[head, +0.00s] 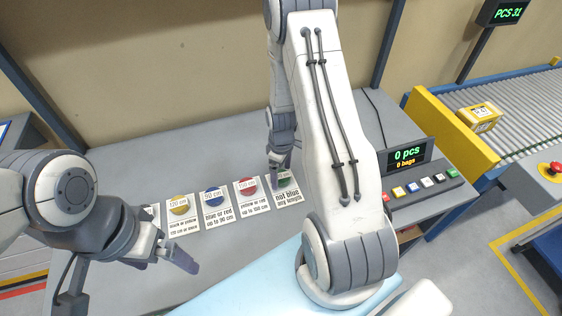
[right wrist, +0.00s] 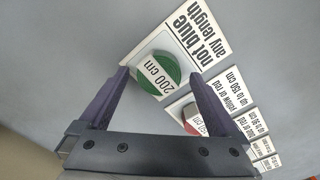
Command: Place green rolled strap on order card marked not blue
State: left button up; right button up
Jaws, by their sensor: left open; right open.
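The green rolled strap (right wrist: 169,68) lies on the order card marked "not blue, any length" (right wrist: 201,36) in the right wrist view. A white label on it reads 200 cm. In the head view the same strap (head: 284,175) is partly hidden by my right gripper (head: 279,180), and its card (head: 289,196) shows below. My right gripper (right wrist: 158,80) is open, with its fingertips apart on either side of the strap's near edge. My left gripper (head: 178,255) is open and empty over the table at the lower left.
Other cards in a row carry a red strap (head: 247,185), a blue strap (head: 212,196) and a yellow strap (head: 179,204). A button panel with a display (head: 408,155) stands to the right. A conveyor (head: 530,95) holds a yellow box (head: 479,117).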

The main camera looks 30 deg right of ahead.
aim_at(281, 176)
notch_tip(281, 176, up, 11)
jog(key=shift+r+b, duration=0.2)
jog(key=shift+b, duration=0.25)
notch_tip(281, 176, down, 12)
jog(key=shift+f+p, duration=0.1)
jog(key=shift+p, duration=0.4)
jog(key=shift+w+r, duration=0.1)
jog(key=shift+r, duration=1.05)
jog(key=shift+f, duration=0.1)
